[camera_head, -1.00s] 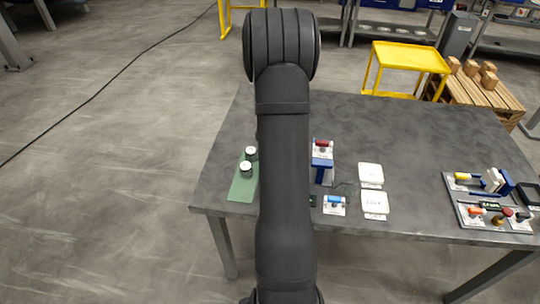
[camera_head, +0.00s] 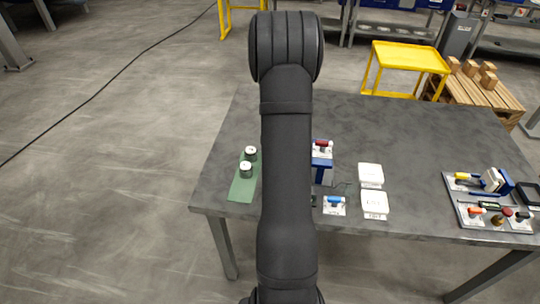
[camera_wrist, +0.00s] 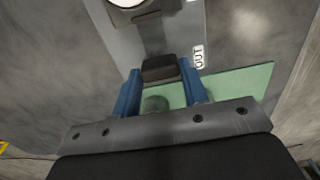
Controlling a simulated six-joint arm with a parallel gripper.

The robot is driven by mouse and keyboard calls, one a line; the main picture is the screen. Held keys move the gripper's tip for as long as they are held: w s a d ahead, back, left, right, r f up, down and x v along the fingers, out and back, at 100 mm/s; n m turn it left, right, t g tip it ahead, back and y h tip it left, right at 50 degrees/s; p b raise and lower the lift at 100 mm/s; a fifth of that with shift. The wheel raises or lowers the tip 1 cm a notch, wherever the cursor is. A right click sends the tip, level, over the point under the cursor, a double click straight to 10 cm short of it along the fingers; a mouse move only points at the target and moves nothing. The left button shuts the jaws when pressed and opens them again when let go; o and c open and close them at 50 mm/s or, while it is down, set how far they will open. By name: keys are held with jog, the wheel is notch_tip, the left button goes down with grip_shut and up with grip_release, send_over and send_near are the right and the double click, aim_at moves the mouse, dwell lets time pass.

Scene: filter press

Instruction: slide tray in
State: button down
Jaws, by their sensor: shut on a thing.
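In the wrist view my gripper (camera_wrist: 160,85) has its two blue fingers on either side of a dark block-like handle (camera_wrist: 160,68) and is shut on it. The handle sits at the end of a dark strip running along a grey plate (camera_wrist: 118,45). A round white-topped part (camera_wrist: 127,3) is cut off at the top edge. A small white label (camera_wrist: 198,56) lies beside the handle. In the head view my own arm covers the gripper and the tray. A blue device (camera_head: 323,172) shows partly just right of my arm.
A green mat (camera_head: 240,188) with two metal cylinders (camera_head: 248,162) lies left of my arm; it also shows in the wrist view (camera_wrist: 240,88). A fixture board (camera_head: 490,205) is at the far right. The table's back is clear.

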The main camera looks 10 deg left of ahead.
jog(key=d, duration=0.7)
jog(key=shift+d, duration=0.25)
jog(key=c, duration=0.8)
grip_release()
jog(key=shift+d, duration=0.1)
jog(key=shift+c, duration=0.2)
jog(key=shift+r, duration=0.15)
notch_tip(320, 180, up, 17)
